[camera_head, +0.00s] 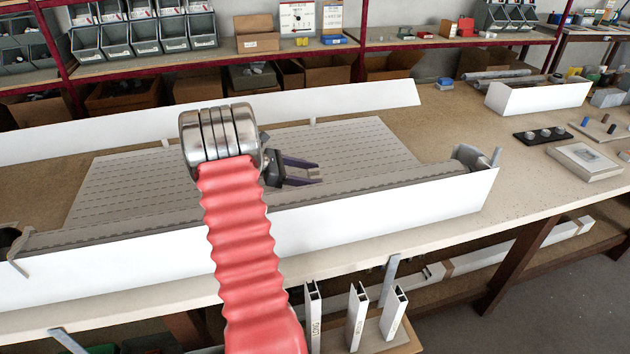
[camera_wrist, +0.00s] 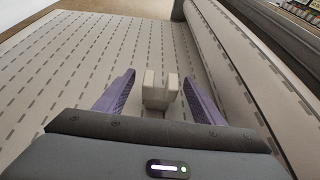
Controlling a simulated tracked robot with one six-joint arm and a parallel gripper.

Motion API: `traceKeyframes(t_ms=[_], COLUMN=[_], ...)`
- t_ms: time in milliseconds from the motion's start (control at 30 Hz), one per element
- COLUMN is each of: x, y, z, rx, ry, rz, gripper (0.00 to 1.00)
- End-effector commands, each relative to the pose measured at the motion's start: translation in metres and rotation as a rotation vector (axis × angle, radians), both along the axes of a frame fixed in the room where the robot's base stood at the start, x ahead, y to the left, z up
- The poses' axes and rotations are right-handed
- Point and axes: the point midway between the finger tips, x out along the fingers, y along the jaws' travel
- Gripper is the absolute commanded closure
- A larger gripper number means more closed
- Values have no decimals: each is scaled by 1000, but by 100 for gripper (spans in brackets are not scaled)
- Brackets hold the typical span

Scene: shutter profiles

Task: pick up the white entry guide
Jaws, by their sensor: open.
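A small off-white block with two upright prongs and a slot between them, which looks like the white entry guide (camera_wrist: 149,92), shows in the wrist view on or just above the pale slatted curtain. It appears between the two purple fingers of my gripper (camera_wrist: 159,77). The fingers are open, with a gap on the left side and a narrower one on the right; I see no clear contact. In the head view my gripper (camera_head: 318,173) is low over the curtain, fingers pointing right. The guide between the fingers cannot be made out there.
The slatted curtain (camera_head: 350,140) lies on the workbench (camera_head: 450,120). A rolled curtain inside a long white box profile (camera_head: 400,217) runs along the front, close to my gripper. A white rail (camera_head: 350,97) stands behind. Trays and small parts lie at the right.

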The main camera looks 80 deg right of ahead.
Motion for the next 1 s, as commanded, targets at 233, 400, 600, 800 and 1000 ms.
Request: traceKeyframes(t_ms=[233,400,600,800,1000], x=[-7,-7,-7,-7,-7], y=[-4,-4,-4,-4,-4], z=[-4,-3,-3,-3,-3], rx=[0,1,1,1,0], ry=[0,-1,-1,-1,-1], rz=[2,2,2,2,1], gripper=[38,38,38,48,62])
